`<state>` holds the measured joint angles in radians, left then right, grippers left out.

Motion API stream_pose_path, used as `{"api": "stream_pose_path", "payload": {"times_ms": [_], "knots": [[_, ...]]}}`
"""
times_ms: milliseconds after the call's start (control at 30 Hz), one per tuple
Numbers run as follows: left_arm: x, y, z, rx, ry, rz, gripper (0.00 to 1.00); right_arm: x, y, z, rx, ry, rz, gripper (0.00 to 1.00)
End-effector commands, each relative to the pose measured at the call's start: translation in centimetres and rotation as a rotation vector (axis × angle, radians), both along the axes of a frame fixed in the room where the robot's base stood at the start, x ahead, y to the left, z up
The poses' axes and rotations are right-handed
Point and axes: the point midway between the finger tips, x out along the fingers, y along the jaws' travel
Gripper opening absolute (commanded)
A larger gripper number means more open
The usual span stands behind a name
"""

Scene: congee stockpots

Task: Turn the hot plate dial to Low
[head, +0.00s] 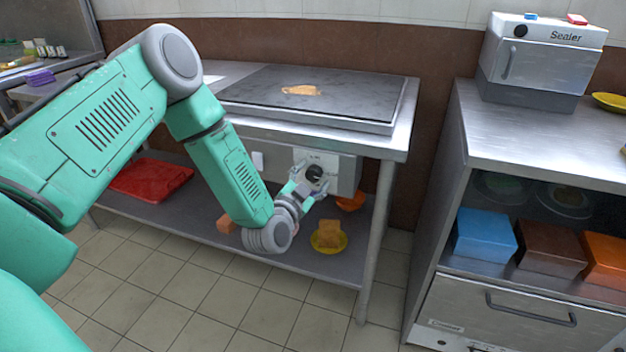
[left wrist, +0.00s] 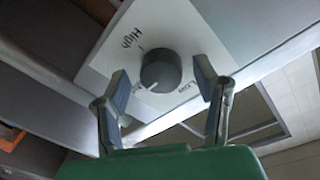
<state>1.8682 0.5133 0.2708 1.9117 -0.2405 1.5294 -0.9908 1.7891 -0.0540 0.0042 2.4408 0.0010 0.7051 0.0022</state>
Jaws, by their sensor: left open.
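The dark round dial (head: 314,172) is on a pale plate on the front of the hot plate (head: 315,92). In the left wrist view the dial (left wrist: 160,71) shows up close, with "High" at its upper left and "Low" at its lower right. A third label at lower left is partly hidden by a finger. A pale mark shows on the dial's lower edge; its exact setting is hard to read. My left gripper (head: 306,190) is open in front of the dial, one finger on each side (left wrist: 163,88), with gaps visible between fingers and dial. My right gripper is out of view.
A tan food piece (head: 301,90) lies on the hot plate. The lower shelf below holds a red tray (head: 150,179) and a yellow plate (head: 329,243) with food. A counter with a sealer (head: 543,58) stands at right; floor shows between.

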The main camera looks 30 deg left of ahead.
Motion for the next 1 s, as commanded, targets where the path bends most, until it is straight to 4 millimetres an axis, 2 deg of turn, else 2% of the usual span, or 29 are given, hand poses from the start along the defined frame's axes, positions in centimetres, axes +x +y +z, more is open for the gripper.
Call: {"api": "stream_pose_path", "payload": {"times_ms": [167, 267, 300, 333, 1000], "knots": [[-0.01, -0.17, 0.08, 0.003, 0.001, 0.001, 0.55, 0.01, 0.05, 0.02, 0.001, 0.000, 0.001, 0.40], [-0.02, -0.34, 0.17, 0.005, 0.000, 0.001, 0.24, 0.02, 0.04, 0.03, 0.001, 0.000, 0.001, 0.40], [-0.01, -0.41, 0.24, 0.006, 0.000, 0.000, 0.10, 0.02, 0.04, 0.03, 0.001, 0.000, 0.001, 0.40], [-0.01, -0.44, 0.27, 0.006, -0.001, 0.001, 0.06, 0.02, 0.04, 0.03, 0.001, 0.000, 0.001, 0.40], [0.08, -0.72, 0.60, -0.034, -0.018, -0.007, 0.06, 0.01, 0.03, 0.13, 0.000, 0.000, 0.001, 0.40]]}}
